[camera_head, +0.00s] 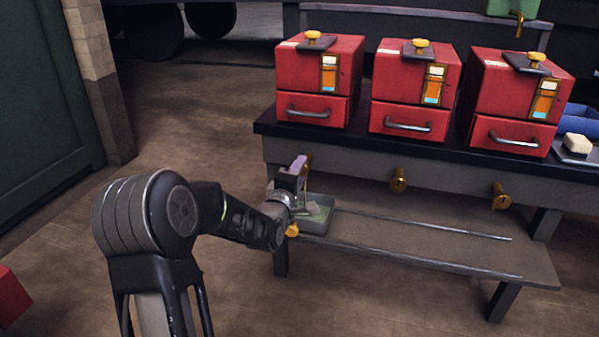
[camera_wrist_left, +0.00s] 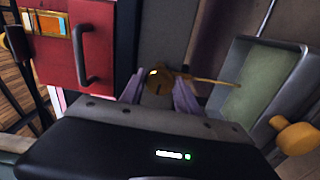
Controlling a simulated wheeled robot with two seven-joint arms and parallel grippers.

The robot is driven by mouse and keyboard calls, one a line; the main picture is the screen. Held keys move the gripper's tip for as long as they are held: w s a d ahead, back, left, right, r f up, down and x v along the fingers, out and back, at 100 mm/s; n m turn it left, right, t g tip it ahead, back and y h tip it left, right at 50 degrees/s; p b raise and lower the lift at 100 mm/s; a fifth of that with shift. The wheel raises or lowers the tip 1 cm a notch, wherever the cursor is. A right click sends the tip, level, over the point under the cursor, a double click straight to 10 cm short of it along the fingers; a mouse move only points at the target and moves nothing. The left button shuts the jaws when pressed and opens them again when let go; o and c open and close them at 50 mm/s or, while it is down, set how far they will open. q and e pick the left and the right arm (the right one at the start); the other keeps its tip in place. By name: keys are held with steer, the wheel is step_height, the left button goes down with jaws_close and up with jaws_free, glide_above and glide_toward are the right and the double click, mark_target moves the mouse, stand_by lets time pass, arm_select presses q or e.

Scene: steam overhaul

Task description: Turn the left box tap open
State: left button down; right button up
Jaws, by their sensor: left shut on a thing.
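Three red boxes stand in a row on the bench, and the left one (camera_head: 315,80) is above my left gripper. Its brass tap (camera_head: 307,162) is mostly hidden by the gripper in the head view. In the left wrist view the round tap end (camera_wrist_left: 157,79) sits between the purple fingers. My left gripper (camera_head: 299,166) is shut on this tap; its fingers also show in the wrist view (camera_wrist_left: 160,92). A thin yellow strand or rod (camera_wrist_left: 212,80) runs from the tap toward the tray; I cannot tell which. My right gripper is out of view.
A grey tray (camera_head: 325,227) with a greenish bottom lies on the low shelf (camera_head: 430,250) below the tap. A yellow knob (camera_head: 292,230) is beside it. Two more brass taps (camera_head: 398,180) (camera_head: 502,196) stick out along the bench front.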

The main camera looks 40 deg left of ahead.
arm_select(q)
steer(key=shift+n, duration=0.4)
steer(key=c, duration=0.9)
jaws_free()
steer(key=p+v, duration=0.2)
steer(key=v, duration=0.6)
steer(key=shift+w, duration=0.1)
